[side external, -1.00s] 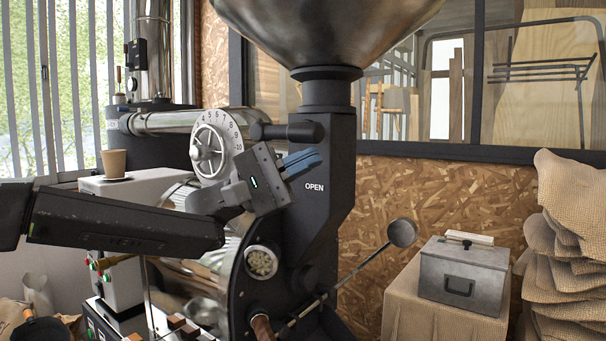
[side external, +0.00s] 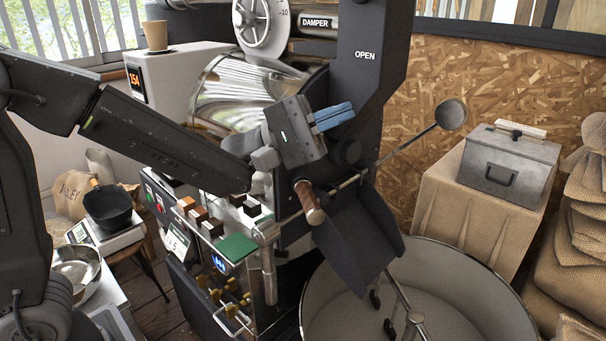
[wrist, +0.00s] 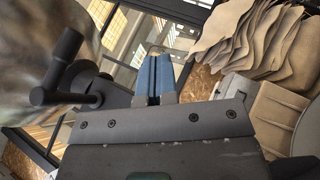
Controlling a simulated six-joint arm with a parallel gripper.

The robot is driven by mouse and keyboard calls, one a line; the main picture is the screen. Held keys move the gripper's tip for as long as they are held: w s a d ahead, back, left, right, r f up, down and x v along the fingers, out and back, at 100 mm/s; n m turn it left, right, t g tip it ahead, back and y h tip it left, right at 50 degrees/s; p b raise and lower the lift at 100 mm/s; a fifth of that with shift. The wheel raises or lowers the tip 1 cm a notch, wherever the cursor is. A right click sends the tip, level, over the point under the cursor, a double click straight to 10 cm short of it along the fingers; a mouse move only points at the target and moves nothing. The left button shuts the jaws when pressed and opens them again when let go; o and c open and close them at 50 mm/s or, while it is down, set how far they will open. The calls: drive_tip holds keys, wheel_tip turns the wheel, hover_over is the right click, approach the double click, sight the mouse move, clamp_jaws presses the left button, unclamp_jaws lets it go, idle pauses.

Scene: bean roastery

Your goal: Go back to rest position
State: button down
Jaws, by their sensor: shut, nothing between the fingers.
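My gripper (side external: 334,116) has blue fingers closed together with nothing between them. In the side view it is held in front of the black roaster body, below the OPEN label and above the wooden-handled lever (side external: 309,202). In the wrist view its shut fingers (wrist: 153,78) point toward the window and the stacked sacks. A black T-shaped handle (wrist: 75,85) shows at the left of the wrist view, apart from the fingers. My arm reaches in from the left of the side view.
The round cooling tray (side external: 500,300) and black chute (side external: 355,240) lie below my gripper. A damper dial (side external: 262,22) is above left. A rod with a round knob (side external: 451,114) extends right. A metal box (side external: 510,160) sits on a cloth-covered stand. Sacks (side external: 575,230) stand at right.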

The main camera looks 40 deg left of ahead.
drive_tip(key=s+d+f+m+g+y, duration=0.1)
drive_tip(key=s+f+m+g+y, duration=0.2)
drive_tip(key=s+m+g, duration=0.4)
drive_tip(key=s+d+f+m+g+y, duration=0.1)
drive_tip(key=s+f+m+g+y, duration=0.2)
drive_tip(key=s, duration=0.5)
drive_tip(key=s+a+f+t+y, duration=0.1)
drive_tip(key=s+a+f+y, duration=0.2)
drive_tip(key=a+y, duration=0.3)
drive_tip(key=s+a+f+t+y, duration=0.1)
drive_tip(key=s+a+f+y, duration=0.2)
drive_tip(key=a+f+y, duration=0.2)
drive_tip(key=a+y, duration=0.2)
drive_tip(key=a, duration=0.2)
drive_tip(key=shift+s+a+f+t, duration=0.25)
drive_tip(key=shift+a+f+t, duration=0.05)
drive_tip(key=shift+f, duration=0.1)
